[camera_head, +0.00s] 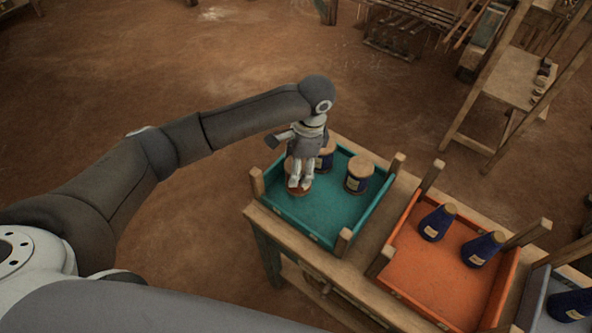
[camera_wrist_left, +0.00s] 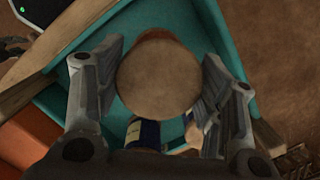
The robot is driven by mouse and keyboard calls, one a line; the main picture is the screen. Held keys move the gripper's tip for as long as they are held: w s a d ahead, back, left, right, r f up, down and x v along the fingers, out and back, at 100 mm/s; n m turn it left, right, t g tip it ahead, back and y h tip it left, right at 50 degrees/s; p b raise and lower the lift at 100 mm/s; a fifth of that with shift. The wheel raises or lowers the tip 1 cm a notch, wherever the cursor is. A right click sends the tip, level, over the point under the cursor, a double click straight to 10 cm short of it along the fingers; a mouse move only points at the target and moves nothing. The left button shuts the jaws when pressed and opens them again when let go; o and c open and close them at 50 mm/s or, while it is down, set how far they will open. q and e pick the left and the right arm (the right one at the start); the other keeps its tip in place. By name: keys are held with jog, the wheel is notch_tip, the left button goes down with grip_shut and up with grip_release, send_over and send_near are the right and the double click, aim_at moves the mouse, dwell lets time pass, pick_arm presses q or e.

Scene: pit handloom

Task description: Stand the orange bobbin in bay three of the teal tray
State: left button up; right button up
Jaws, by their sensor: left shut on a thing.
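The orange bobbin (camera_head: 297,192) is mostly hidden behind my left gripper (camera_head: 299,183) in the head view, inside the near-left part of the teal tray (camera_head: 310,215). In the left wrist view its round pale wooden top (camera_wrist_left: 158,82) sits between the two fingers, with a sliver of orange-brown body beyond. My left gripper is shut on it from above. The bobbin looks upright; I cannot tell whether its base touches the tray floor. Two blue bobbins with wooden tops stand in the tray, one just behind the gripper (camera_head: 326,158) and one to the right (camera_head: 358,178). My right gripper is out of view.
An orange tray (camera_head: 425,270) with two dark blue cones (camera_head: 437,222) (camera_head: 482,249) stands to the right on the same wooden bench (camera_head: 355,275). A grey tray (camera_head: 537,295) lies beyond it. Wooden posts (camera_head: 397,163) rise at tray corners. The teal tray's near-right floor is clear.

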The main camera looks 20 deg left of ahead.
pick_arm(q)
jog(key=f, duration=0.3)
jog(key=shift+w+a+f, duration=0.15)
jog(key=shift+a+f, duration=0.1)
jog(key=shift+a, duration=0.1)
jog(key=shift+f, duration=0.1)
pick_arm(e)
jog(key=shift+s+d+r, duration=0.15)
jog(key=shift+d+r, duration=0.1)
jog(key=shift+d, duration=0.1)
pick_arm(q)
jog(key=shift+f, duration=0.15)
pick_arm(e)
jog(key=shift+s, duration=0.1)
pick_arm(q)
jog(key=o, duration=1.1)
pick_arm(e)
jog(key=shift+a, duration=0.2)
